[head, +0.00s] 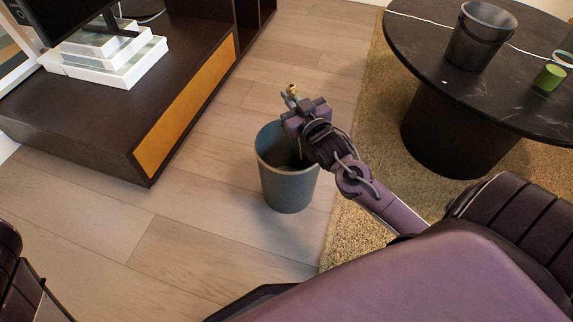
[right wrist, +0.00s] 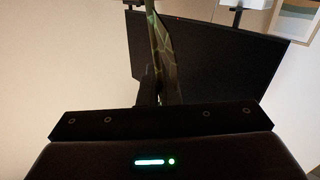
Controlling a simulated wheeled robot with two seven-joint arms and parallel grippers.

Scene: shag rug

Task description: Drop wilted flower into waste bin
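The waste bin (head: 287,188) is a grey, open-topped bucket standing upright on the wood floor in the middle of the head view. My right gripper (head: 291,101) is above the bin's far rim, with my arm reaching over the opening from the right. A small yellowish-brown tip, which looks like the wilted flower (head: 292,88), sticks up at the fingers. In the right wrist view a greenish, veined stem or leaf (right wrist: 165,45) rises from between the dark fingers (right wrist: 155,88), which look closed on it. My left gripper is out of view.
A dark low cabinet (head: 85,110) with an orange drawer front stands left of the bin. A round black table (head: 440,62) at the right holds a dark bucket (head: 480,35) and a green cup (head: 549,78). A shag rug (head: 375,130) lies right of the bin.

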